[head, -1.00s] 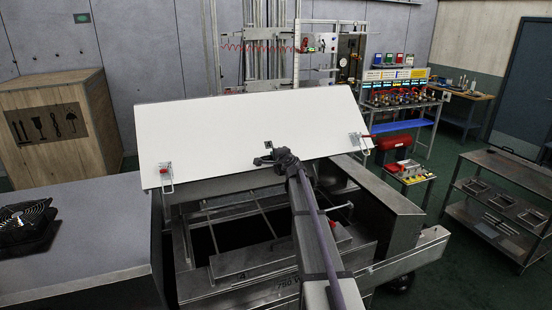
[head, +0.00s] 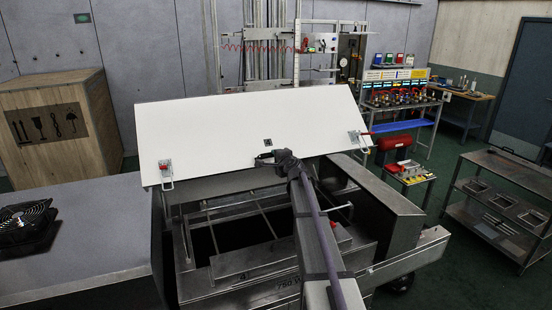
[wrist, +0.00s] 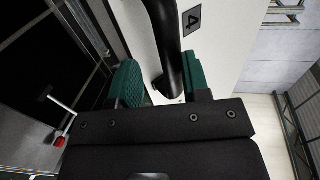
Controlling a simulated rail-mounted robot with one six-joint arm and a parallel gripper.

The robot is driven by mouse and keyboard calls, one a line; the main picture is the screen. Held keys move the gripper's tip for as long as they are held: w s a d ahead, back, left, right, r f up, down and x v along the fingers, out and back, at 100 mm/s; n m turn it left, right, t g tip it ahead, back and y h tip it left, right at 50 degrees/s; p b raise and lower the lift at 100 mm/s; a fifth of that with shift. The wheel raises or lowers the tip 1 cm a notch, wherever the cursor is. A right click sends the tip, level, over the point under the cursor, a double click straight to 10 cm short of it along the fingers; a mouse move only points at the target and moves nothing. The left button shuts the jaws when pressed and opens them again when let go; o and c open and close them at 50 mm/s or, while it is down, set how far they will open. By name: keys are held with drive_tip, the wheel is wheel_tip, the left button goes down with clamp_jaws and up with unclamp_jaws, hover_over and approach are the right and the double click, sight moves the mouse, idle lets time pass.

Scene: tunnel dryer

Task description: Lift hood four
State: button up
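Hood four is the white panel (head: 220,125), tilted up and standing open above the steel dryer body. The wrist view shows its white face (wrist: 225,45) with a "4" plate (wrist: 192,20). A black curved handle (wrist: 168,45) stands out from the hood. My gripper (head: 262,158) is at the hood's lower edge, just below the plate. In the wrist view its green-padded fingers (wrist: 165,85) lie on either side of the handle's end, with a narrow gap showing; they look open. Red-tipped latches (head: 166,170) hang at the hood's lower corners.
The open dryer bay (head: 235,232) with cross rods lies under the hood. A grey top with a black fan (head: 25,228) is at left, before a wooden crate (head: 55,120). A steel shelf cart (head: 500,205) and a tool bench stand at right.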

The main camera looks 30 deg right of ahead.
drive_tip(key=p+v, duration=0.1)
drive_tip(key=v, duration=0.8)
drive_tip(key=shift+s+r+p, duration=0.15)
drive_tip(key=shift+s+p, duration=0.15)
drive_tip(key=s+a+f+n+g+b, duration=0.8)
drive_tip(key=s+a+f, duration=0.6)
drive_tip(key=f, duration=0.3)
drive_tip(key=s+a+f+n+g+y+b, duration=0.1)
drive_tip(key=s+a+f+n+g+b, duration=0.6)
drive_tip(key=s+a+f+n+b, duration=0.4)
drive_tip(key=s+a+f+b, duration=0.2)
drive_tip(key=s+a+f, duration=0.2)
drive_tip(key=s+f, duration=0.2)
drive_tip(key=shift+s+f+g+y, duration=0.3)
drive_tip(key=shift+s+f+g, duration=0.1)
drive_tip(key=shift+f, duration=0.1)
